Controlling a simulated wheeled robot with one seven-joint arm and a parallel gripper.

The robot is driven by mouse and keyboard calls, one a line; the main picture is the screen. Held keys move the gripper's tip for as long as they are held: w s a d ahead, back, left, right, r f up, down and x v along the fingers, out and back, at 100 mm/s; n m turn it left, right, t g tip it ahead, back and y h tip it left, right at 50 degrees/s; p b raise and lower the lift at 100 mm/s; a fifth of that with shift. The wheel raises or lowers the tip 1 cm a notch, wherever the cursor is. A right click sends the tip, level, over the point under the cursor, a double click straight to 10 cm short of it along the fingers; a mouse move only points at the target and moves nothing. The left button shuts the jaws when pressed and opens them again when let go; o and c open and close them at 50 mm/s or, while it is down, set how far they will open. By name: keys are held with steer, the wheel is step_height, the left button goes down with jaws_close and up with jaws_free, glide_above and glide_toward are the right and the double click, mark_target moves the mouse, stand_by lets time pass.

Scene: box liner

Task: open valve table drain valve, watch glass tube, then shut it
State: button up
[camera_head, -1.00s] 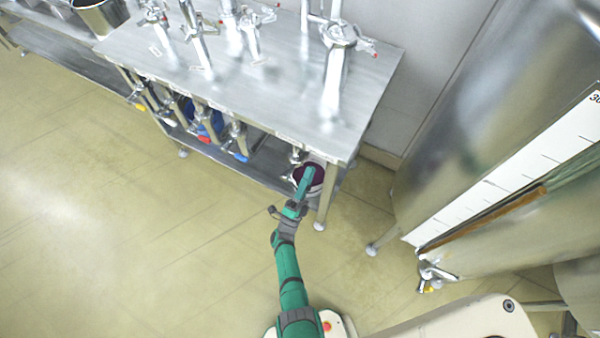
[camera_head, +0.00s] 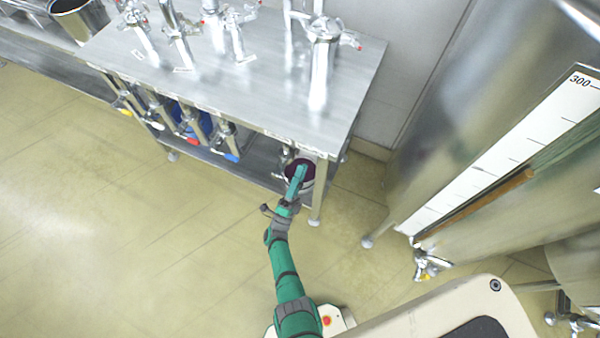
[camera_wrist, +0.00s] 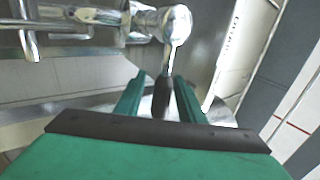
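The valve table (camera_head: 225,95) is a steel table with several upright pipes and valves on top and more valves hanging under its front edge. In the wrist view, a chrome drain valve (camera_wrist: 172,22) has a lever with a dark handle (camera_wrist: 162,97) pointing down. My gripper (camera_wrist: 160,85) is green; its two fingers stand apart, one on each side of that handle, with narrow gaps showing. In the head view my gripper (camera_head: 299,172) is under the table's right end, hiding much of the valve there. I cannot tell for certain which part is the glass tube.
A pail with dark red contents (camera_head: 308,172) stands on the lower shelf beside the right table leg (camera_head: 316,200). A large steel tank (camera_head: 455,120) with a white scale (camera_head: 500,155) stands at right. Yellow floor (camera_head: 120,230) is free at left.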

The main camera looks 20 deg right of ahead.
steer(key=v, duration=1.1)
stand_by(0.6)
